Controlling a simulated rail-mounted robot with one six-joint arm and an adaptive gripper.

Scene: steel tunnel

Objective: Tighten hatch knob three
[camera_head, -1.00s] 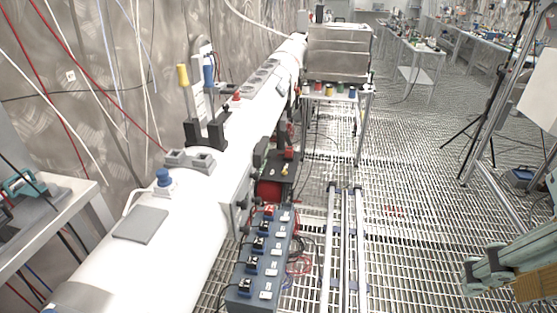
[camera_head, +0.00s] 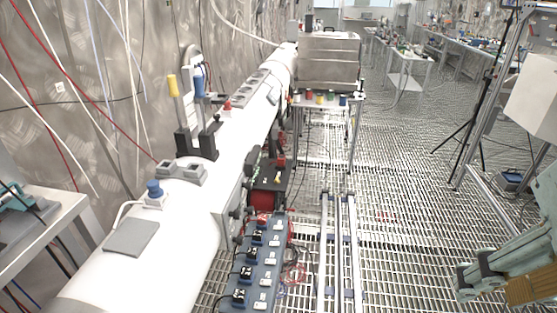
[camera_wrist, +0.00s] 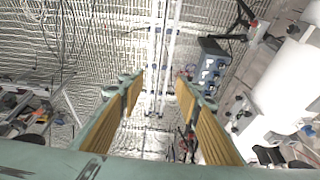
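The white tunnel pipe (camera_head: 190,240) runs from the near left into the distance in the head view. On its right side is a grey hatch plate with small dark knobs (camera_head: 236,213), partly seen edge-on. I cannot tell which knob is number three. In the wrist view, similar dark knobs (camera_wrist: 235,114) show beside the white pipe (camera_wrist: 290,85) at the right. My gripper (camera_head: 464,281) is at the lower right of the head view, well away from the hatch. In the wrist view my gripper (camera_wrist: 160,80) has its two yellow-padded fingers spread, with nothing between them.
A blue-grey switch box (camera_head: 259,265) stands beside the pipe below the hatch. Floor rails (camera_head: 338,250) run right of it over open grating. Yellow and blue handles (camera_head: 185,85) rise above the pipe. A tripod (camera_head: 465,140) and white panel stand right; a small table (camera_head: 325,100) is farther back.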

